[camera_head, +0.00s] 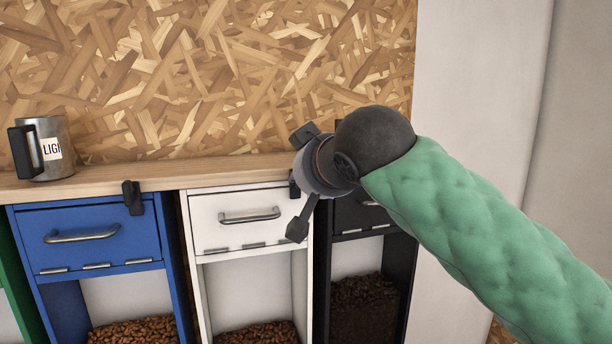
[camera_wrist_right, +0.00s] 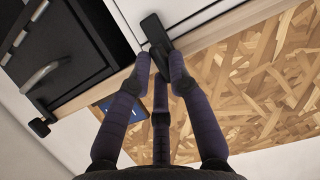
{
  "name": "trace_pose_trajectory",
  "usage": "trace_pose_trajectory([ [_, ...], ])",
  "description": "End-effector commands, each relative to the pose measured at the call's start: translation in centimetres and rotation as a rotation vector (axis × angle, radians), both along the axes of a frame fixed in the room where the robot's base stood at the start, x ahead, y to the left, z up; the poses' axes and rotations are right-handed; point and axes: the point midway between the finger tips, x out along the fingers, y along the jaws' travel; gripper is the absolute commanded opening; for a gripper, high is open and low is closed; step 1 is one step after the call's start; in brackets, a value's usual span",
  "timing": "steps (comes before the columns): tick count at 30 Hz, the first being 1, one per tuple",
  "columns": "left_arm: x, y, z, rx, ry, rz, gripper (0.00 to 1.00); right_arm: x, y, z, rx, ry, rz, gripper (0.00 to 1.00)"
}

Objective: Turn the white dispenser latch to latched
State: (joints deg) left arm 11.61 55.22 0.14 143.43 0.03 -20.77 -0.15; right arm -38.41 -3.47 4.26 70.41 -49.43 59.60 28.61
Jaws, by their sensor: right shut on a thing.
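The white dispenser (camera_head: 239,208) stands in the middle of the row in the head view, its flap with a metal handle closed. My right gripper (camera_head: 302,185) is at its top right corner and hides most of the latch there. In the right wrist view the black latch (camera_wrist_right: 152,30) of the white dispenser sits between the fingertips of my right gripper (camera_wrist_right: 159,68), which is shut on it. The latch lies slanted across the wooden edge onto the white panel. Its exact angle is hard to tell. My left gripper is not in view.
A blue dispenser (camera_head: 90,236) with a black latch (camera_head: 132,197) stands left, a black dispenser (camera_head: 362,218) right, close to my gripper. A metal mug (camera_head: 55,146) stands on the wooden counter (camera_head: 110,178). A chipboard wall (camera_head: 230,70) is behind.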

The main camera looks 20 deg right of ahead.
Motion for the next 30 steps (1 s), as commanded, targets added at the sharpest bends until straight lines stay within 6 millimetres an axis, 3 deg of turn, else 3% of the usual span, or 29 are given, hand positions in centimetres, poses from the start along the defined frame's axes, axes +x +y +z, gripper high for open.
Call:
trace_pose_trajectory([
  [12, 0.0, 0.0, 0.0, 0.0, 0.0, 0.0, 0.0, 0.1, 0.2, -0.4, -0.014, 0.009, 0.001, 0.0],
  [13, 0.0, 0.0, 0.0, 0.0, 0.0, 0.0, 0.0, 0.1, 0.2, -0.4, -0.014, 0.009, 0.001, 0.23],
  [15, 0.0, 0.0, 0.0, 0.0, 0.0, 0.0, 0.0, 0.1, 0.2, -0.4, -0.014, 0.009, 0.001, 0.42],
  [16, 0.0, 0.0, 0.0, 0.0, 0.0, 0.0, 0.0, 0.1, 0.1, -0.4, -0.013, 0.009, 0.001, 0.44],
  [26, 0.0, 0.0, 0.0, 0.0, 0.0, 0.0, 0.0, -0.1, 0.0, -0.1, -0.01, 0.003, 0.001, 0.44],
  [30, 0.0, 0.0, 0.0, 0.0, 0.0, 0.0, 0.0, -1.1, 0.0, 0.4, -0.008, 0.0, 0.001, 0.44],
])
